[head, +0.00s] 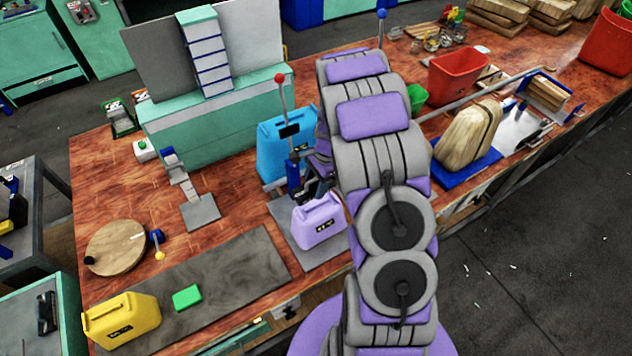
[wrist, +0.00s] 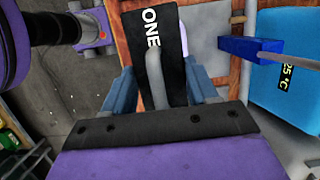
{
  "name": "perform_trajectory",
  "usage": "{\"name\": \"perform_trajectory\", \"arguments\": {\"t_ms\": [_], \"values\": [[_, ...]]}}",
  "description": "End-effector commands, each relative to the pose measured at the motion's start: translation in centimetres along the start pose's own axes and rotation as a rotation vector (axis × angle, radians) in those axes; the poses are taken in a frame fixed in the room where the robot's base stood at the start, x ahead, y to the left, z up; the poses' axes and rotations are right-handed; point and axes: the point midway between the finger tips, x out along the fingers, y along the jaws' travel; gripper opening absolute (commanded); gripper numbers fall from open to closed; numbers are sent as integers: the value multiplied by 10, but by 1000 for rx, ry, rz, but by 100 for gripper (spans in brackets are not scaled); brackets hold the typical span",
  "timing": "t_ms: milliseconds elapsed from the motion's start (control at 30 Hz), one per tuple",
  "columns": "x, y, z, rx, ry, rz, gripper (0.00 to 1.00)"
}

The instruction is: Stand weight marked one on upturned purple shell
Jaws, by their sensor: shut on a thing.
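The weight marked ONE (wrist: 152,45) is a dark block with white lettering and a grey handle, large in the wrist view. My gripper (wrist: 160,88) is shut on it, with blue-grey fingers on both sides of the handle. In the head view my gripper is mostly hidden behind my arm, just above a purple canister-shaped shell (head: 320,222) with a dark label. The shell stands on a grey plate. Whether the weight touches the shell cannot be told; the weight is hard to make out in the head view.
A blue canister (head: 276,150) stands just behind; it also fills the right of the wrist view (wrist: 285,55). A lever with a red knob (head: 280,78) rises beside it. A yellow canister (head: 120,318) and green block (head: 187,297) lie front left. A red bin (head: 455,75) stands right.

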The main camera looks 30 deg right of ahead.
Motion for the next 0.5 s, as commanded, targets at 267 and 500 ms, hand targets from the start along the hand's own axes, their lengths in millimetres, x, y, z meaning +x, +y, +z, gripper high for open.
{"name": "perform_trajectory", "arguments": {"t_ms": [267,500], "values": [[3,-1,-6,1,-6,-4,0],[10,-3,-3,-1,1,-9,0]]}}
